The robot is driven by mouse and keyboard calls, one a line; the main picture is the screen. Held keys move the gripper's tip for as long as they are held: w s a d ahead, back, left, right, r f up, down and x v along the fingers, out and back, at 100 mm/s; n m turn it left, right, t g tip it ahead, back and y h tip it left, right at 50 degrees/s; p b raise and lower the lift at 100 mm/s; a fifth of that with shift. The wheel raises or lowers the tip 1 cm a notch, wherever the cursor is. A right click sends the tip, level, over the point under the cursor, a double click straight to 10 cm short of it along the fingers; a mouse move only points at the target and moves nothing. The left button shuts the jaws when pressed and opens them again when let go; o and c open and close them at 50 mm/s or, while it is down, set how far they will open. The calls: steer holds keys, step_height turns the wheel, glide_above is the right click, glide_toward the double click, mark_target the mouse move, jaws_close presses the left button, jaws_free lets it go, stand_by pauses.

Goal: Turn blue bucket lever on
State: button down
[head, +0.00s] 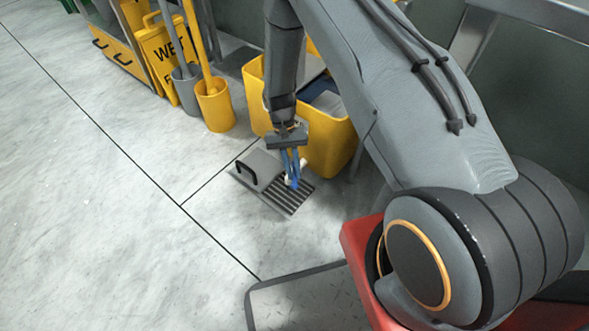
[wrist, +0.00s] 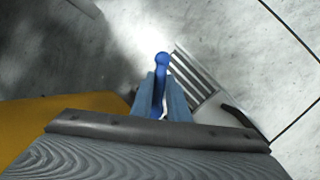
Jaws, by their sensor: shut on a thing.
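My gripper (head: 292,172) points down over a grey slatted grate on the floor, in front of the yellow bin. In the wrist view its two blue-grey fingers (wrist: 161,98) are closed around a bright blue lever (wrist: 162,60). The lever's rounded end sticks out past the fingertips, and its lower part is hidden between them. In the head view the fingers mostly cover the lever, and a small white piece shows beside them. I cannot make out a blue bucket body in either view.
The grate (head: 289,196) adjoins a grey box (head: 259,168) with a black handle. The yellow bin (head: 335,142) stands close behind my gripper. A yellow bucket (head: 215,106), a grey bucket (head: 186,87) and a yellow wet-floor sign (head: 165,60) stand further back. The floor at left is clear.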

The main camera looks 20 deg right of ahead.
stand_by(0.4)
steer(key=c, duration=1.7)
jaws_free()
step_height(320, 180, up, 10)
steer(key=p, duration=0.4)
steer(key=shift+c, duration=0.2)
